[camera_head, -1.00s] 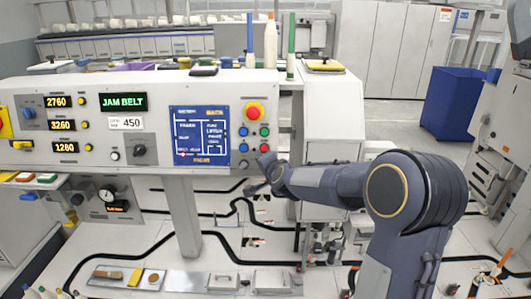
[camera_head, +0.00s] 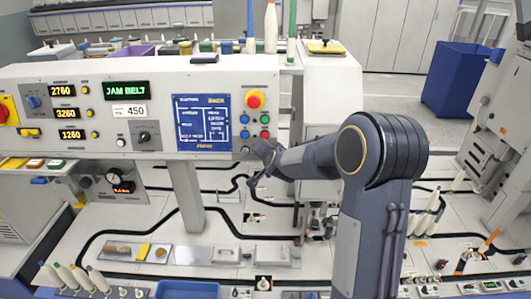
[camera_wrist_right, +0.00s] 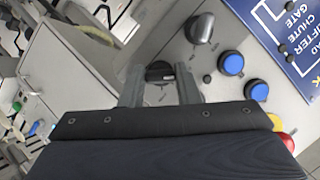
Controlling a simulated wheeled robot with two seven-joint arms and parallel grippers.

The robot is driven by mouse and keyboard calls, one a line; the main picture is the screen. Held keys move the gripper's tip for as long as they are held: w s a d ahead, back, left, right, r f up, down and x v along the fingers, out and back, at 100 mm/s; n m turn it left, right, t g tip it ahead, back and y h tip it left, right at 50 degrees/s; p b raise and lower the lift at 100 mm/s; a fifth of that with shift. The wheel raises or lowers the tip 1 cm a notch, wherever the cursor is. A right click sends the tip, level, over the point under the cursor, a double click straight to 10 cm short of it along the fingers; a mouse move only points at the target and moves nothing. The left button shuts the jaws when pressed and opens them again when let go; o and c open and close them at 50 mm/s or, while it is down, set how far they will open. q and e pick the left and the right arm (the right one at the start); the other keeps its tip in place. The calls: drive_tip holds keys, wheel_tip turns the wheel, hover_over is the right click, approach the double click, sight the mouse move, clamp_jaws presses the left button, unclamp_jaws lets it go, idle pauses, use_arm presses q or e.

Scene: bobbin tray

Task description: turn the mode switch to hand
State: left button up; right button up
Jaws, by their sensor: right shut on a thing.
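A black rotary switch knob (camera_wrist_right: 160,72) with a small white mark sits on the light panel in the right wrist view. It fits the mode switch, but I see no readable label by it. My right gripper (camera_wrist_right: 160,88) is shut on this knob, one finger on each side. In the head view my right gripper (camera_head: 258,160) is at the lower right corner of the control panel (camera_head: 70,100), and my arm hides the knob there. My left gripper is in neither view.
Close to the gripped knob are a grey knob (camera_wrist_right: 200,28) and blue buttons (camera_wrist_right: 230,65). A red emergency stop (camera_head: 255,100) and a blue diagram plate (camera_head: 203,122) are on the panel. Bottles (camera_head: 271,28) stand on top. A conveyor deck lies below.

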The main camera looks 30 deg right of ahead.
drive_tip(key=shift+f, duration=0.1)
drive_tip(key=o, duration=1)
drive_tip(key=p+v, duration=0.1)
drive_tip(key=v, duration=0.7)
drive_tip(key=shift+w, duration=0.1)
